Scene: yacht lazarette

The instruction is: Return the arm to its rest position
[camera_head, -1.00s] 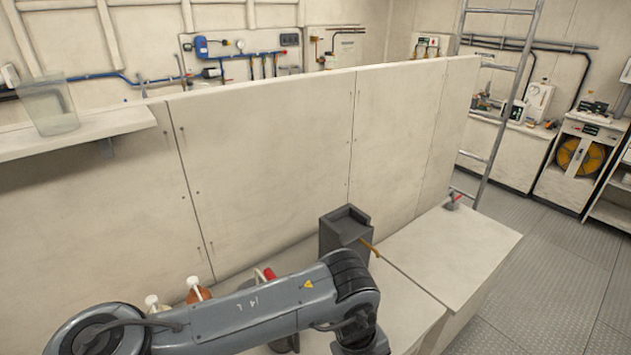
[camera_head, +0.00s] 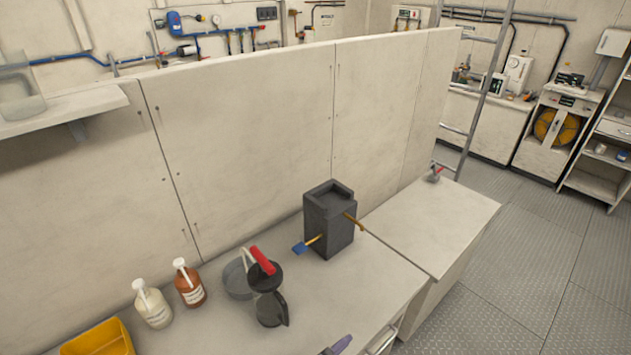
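Neither of my grippers is in view, and no part of my arms can be made out for certain. The bench top (camera_head: 345,298) where an arm lay across the view is uncovered. On it stand a dark grey box (camera_head: 328,222) with a blue-tipped handle and a brown handle sticking out, and a dark jug-like item (camera_head: 270,308) near a red-handled item (camera_head: 263,262).
Two pump bottles, white (camera_head: 153,306) and reddish-brown (camera_head: 189,284), and a yellow bin (camera_head: 98,340) stand at the left. A purple-grey object (camera_head: 338,346) is cut off at the bottom edge. A tall panel (camera_head: 250,140) runs behind the bench. Floor (camera_head: 495,290) is clear at right.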

